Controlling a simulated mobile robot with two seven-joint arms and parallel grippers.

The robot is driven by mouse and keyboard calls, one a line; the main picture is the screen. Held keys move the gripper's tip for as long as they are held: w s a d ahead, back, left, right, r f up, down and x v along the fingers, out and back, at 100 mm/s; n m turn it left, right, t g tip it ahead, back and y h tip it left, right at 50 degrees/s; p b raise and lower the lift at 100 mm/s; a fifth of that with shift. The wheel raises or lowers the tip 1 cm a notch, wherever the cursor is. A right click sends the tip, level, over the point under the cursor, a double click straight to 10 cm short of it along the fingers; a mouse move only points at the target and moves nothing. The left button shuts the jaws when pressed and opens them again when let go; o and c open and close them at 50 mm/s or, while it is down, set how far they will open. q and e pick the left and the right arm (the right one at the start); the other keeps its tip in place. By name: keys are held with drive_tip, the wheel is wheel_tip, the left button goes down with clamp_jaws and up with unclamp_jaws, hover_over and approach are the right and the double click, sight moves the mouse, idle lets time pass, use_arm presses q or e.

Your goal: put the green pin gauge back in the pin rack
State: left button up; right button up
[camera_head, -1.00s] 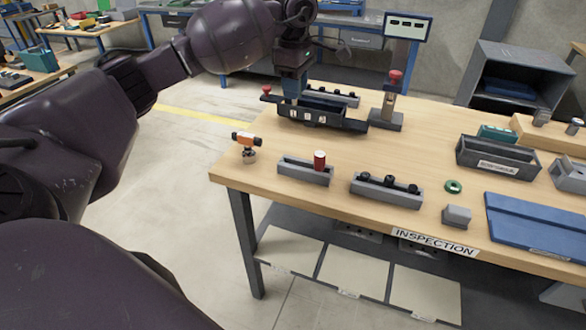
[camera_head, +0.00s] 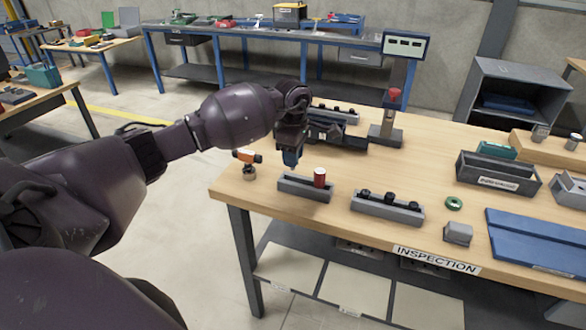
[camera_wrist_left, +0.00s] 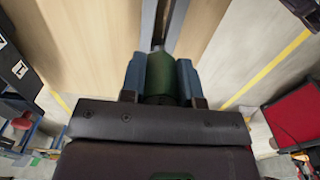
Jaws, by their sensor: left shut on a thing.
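My left gripper (camera_head: 291,160) is shut on the green pin gauge, just above the back left part of the grey pin rack (camera_head: 291,188). In the left wrist view the green pin gauge (camera_wrist_left: 160,76) is a green cylinder between the two blue fingertips. In the head view the gauge is too small or hidden to make out. A red pin gauge (camera_head: 319,178) stands upright in the right part of the rack. Whether the held gauge touches the rack cannot be told. My right gripper is not in view.
An orange and black tool (camera_head: 247,157) stands left of the rack. A grey rack with black knobs (camera_head: 385,207) and a green ring (camera_head: 454,203) lie to the right. A gauge stand (camera_head: 385,135) is behind. The wooden table's (camera_head: 420,160) middle is mostly clear.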

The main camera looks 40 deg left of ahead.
use_arm(q)
drive_tip(key=shift+f, duration=2.15)
drive_tip(key=shift+f, duration=0.1)
drive_tip(key=shift+f+b, duration=0.3)
drive_tip(key=shift+f, duration=0.05)
drive_tip(key=shift+f, duration=0.1)
